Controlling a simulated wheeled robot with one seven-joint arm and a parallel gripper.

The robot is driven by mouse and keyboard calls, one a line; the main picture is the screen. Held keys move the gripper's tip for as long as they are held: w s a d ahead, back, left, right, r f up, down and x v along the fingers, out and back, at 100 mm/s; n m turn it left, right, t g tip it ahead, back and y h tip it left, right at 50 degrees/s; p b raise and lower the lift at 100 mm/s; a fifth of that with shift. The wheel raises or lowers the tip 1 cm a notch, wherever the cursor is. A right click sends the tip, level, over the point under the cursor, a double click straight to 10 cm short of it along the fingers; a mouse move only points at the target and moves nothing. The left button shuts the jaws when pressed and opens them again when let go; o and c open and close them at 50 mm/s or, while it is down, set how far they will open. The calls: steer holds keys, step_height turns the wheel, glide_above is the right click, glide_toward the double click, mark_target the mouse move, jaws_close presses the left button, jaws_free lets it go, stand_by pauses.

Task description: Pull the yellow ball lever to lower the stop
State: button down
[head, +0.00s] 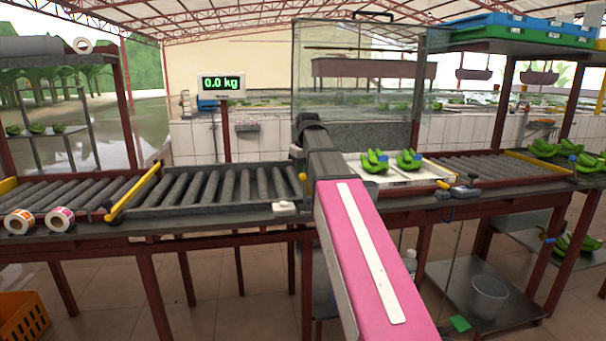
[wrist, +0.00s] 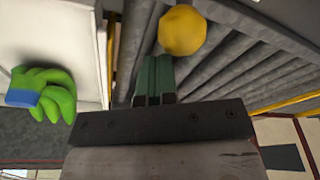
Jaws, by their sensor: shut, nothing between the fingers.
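The yellow ball (wrist: 183,30) of the lever is large in the wrist view, just beyond and slightly right of my fingertips. A small yellow ball (head: 303,176) shows in the head view at the right end of the left roller section, beside my arm. My gripper (wrist: 154,62) has its green fingers together with nothing between them. I cannot tell whether they touch the ball. In the head view my arm hides the fingers. A yellow bar (head: 136,190), likely the stop, slants across the left end of these rollers.
Green bananas (head: 375,161) lie on a white tray (head: 407,179) right of my arm; one bunch shows in the wrist view (wrist: 40,95). Rollers (head: 215,187) lie left of the arm. A glass panel (head: 360,75) stands behind. Label rolls (head: 60,219) sit at far left.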

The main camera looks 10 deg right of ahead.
mark_target(304, 185)
steer(key=shift+f, duration=1.5)
steer(key=shift+s, duration=0.15)
steer(key=shift+s+f, duration=0.2)
steer(key=shift+s, duration=3.7)
steer(key=shift+w+r, duration=0.15)
steer(key=shift+w, duration=0.7)
steer(key=shift+w+r, duration=0.1)
steer(key=shift+r, duration=0.1)
step_height(304, 185, up, 10)
steer(key=shift+f, duration=0.15)
